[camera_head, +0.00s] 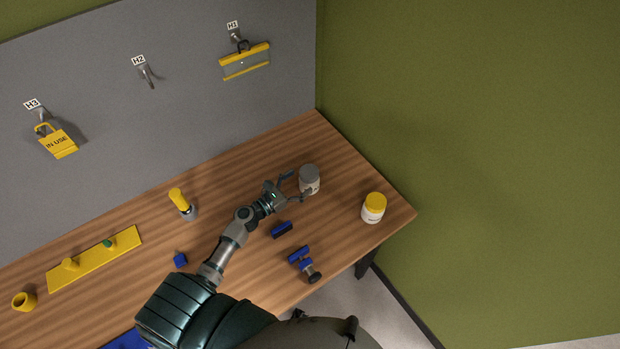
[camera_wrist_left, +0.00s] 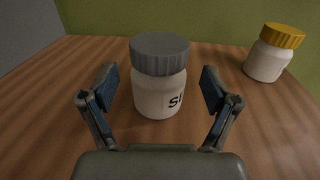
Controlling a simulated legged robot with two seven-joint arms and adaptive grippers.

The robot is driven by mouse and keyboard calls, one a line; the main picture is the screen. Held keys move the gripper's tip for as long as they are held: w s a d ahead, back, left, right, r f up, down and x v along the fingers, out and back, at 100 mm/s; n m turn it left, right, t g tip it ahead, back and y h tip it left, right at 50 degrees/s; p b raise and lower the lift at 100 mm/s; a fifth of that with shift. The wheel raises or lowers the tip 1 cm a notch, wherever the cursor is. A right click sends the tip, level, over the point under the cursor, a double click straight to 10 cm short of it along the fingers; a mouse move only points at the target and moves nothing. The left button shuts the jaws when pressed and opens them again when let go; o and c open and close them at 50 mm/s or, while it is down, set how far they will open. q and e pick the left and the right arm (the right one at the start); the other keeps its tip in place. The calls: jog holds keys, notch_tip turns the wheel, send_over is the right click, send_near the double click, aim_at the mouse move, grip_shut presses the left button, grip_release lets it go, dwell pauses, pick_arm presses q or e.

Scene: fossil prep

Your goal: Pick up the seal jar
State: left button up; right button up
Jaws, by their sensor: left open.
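The seal jar (camera_head: 309,181) is a white jar with a grey lid, standing upright on the table. In the left wrist view the jar (camera_wrist_left: 160,85) is in the middle, with the letter S and part of another letter showing on its label. My left gripper (camera_head: 296,186) is open, with its fingers to either side of the jar. In the left wrist view the gripper's fingers (camera_wrist_left: 158,92) show gaps on both sides of the jar. My right gripper is not seen.
A white jar with a yellow lid (camera_head: 373,208) stands to the right of the seal jar, near the table's right end (camera_head: 400,222). Blue pieces (camera_head: 282,230) and a blue-and-black tool (camera_head: 305,265) lie nearer. A yellow-handled tool (camera_head: 182,203) stands left. A grey board with hooks rises behind.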

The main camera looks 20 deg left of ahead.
aim_at(314, 172)
pick_arm(q)
jog(key=x, duration=0.4)
jog(key=p+x, duration=0.1)
jog(key=x, duration=0.1)
jog(key=shift+w+a+f, duration=0.2)
jog(key=shift+w+f, duration=0.05)
jog(key=shift+w, duration=0.15)
jog(key=shift+w+d, duration=0.15)
jog(key=shift+d, duration=0.35)
jog(key=shift+d+r, duration=0.1)
jog(key=c, duration=1.5)
jog(key=shift+a, duration=0.35)
grip_shut()
jog(key=shift+d, duration=0.1)
